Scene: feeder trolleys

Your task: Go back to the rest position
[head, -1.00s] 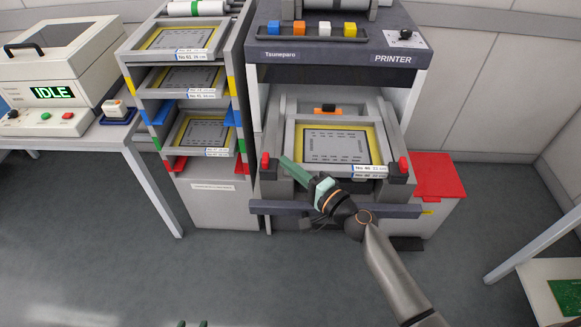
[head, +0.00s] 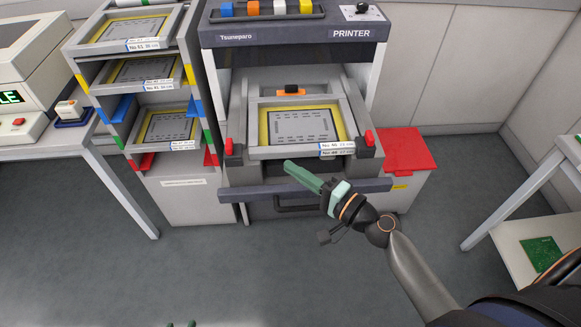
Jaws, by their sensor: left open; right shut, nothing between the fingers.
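My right gripper (head: 290,166), with long green fingers, reaches in from the right. It is shut and empty, in front of the printer (head: 290,30) and just below its frame tray. Of my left gripper (head: 180,324), only two green fingertips show at the bottom edge, apart from each other; the rest is out of view. A yellow-edged frame (head: 254,125) labelled No 40-something sits in the printer between two red clamps, apart from my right fingers.
A rack (head: 190,190) with several frames stands left of the printer. A red-lidded bin (head: 405,150) is at its right. A white table (head: 30,152) with a machine is at the left, and a table (head: 540,185) with a green board below at the right. The floor in front is clear.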

